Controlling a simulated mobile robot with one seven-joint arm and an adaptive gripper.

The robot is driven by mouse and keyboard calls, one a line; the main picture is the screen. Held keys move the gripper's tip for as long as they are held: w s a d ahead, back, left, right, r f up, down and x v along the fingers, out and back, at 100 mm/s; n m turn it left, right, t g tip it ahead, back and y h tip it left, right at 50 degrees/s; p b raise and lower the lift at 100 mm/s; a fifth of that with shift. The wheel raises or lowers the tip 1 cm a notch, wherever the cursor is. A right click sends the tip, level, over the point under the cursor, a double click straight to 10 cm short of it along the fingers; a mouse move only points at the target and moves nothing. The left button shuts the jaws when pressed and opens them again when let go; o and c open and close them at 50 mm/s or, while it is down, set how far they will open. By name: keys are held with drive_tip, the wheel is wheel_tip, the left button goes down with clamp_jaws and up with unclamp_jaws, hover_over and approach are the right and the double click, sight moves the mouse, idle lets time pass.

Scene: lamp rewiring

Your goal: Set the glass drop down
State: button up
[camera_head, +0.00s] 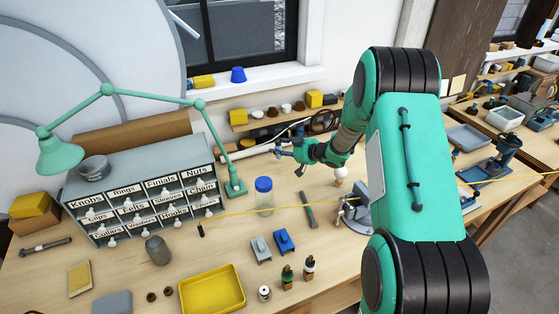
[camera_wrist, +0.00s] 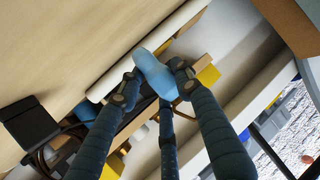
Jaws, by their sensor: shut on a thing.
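The glass drop (camera_wrist: 154,70) is a pale blue, see-through, elongated piece in the wrist view. My gripper (camera_wrist: 156,88) is shut on it, with the dark fingers pressed on its sides and a third finger below. The drop stands out beyond the fingertips. In the head view my gripper (camera_head: 287,150) is small and far off, above the back of the workbench (camera_head: 335,240). The drop is too small to make out surely there.
A drawer cabinet (camera_head: 145,190) and green lamp (camera_head: 62,152) stand at left. A blue-lidded jar (camera_head: 264,195), a white bulb (camera_head: 340,174) and a grey clamp (camera_head: 357,215) stand on the bench. A yellow tray (camera_head: 212,290) lies in front. A yellow cord crosses the bench. Bare wood shows between.

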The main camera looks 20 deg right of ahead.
idle(0.3)
drive_tip(key=shift+f+b, duration=0.6)
drive_tip(key=shift+f, duration=1.9)
drive_tip(key=shift+f, duration=0.1)
drive_tip(key=o, duration=0.8)
drive_tip(key=shift+s+d+r, duration=0.15)
drive_tip(key=shift+s+r, duration=0.15)
drive_tip(key=p+v, duration=0.2)
drive_tip(key=v, duration=0.9)
drive_tip(key=shift+s, duration=0.15)
